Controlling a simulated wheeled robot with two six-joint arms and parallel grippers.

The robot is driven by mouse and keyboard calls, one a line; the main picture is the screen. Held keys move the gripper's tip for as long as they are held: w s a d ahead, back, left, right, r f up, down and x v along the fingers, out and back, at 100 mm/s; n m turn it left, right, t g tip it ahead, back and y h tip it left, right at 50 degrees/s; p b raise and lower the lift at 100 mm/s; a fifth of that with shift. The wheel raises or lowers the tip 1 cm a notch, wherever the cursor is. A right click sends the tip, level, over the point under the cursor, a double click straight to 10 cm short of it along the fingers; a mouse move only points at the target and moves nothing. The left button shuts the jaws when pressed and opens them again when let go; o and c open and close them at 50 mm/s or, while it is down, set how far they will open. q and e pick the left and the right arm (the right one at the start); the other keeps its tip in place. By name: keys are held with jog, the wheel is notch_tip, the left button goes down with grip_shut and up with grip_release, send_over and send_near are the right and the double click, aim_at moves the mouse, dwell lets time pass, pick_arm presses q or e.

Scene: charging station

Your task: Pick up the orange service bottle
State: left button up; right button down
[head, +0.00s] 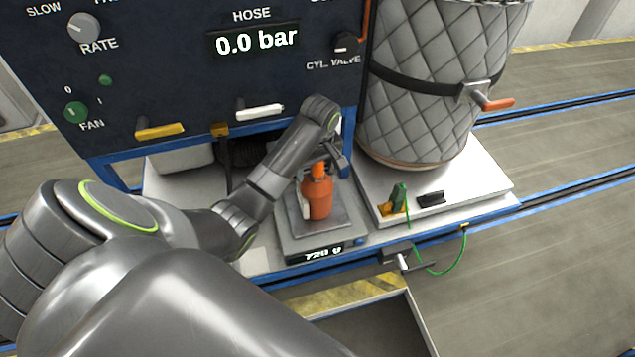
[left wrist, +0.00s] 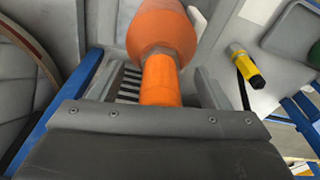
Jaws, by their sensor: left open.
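The orange service bottle (head: 317,196) stands upright on a grey scale (head: 335,222) whose display reads about 720 g. Its neck and cap narrow toward the top. My left gripper (head: 333,160) is above and around the bottle's top, coming in from the left. In the left wrist view the orange bottle (left wrist: 162,35) has its narrow top between the two open fingers (left wrist: 160,88). Whether the fingers touch it cannot be told. My right gripper is not in view.
A dark panel (head: 200,70) with knobs and a pressure display stands behind. A quilted grey cylinder (head: 430,90) is at the right on a white platform (head: 480,180). A green clamp with a green cable (head: 398,197) sits nearby. An open drawer (head: 365,325) is below in front.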

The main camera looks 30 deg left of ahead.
pick_arm(q)
jog(key=shift+w+f, duration=0.15)
jog(key=shift+f, duration=0.15)
jog(key=shift+d+r, duration=0.15)
jog(key=shift+s+d+r, duration=0.1)
jog(key=shift+s+r, duration=0.05)
jog(key=shift+s, duration=0.2)
jog(key=shift+c, duration=0.8)
jog(key=shift+s, duration=0.1)
jog(key=shift+c, duration=3.6)
grip_shut()
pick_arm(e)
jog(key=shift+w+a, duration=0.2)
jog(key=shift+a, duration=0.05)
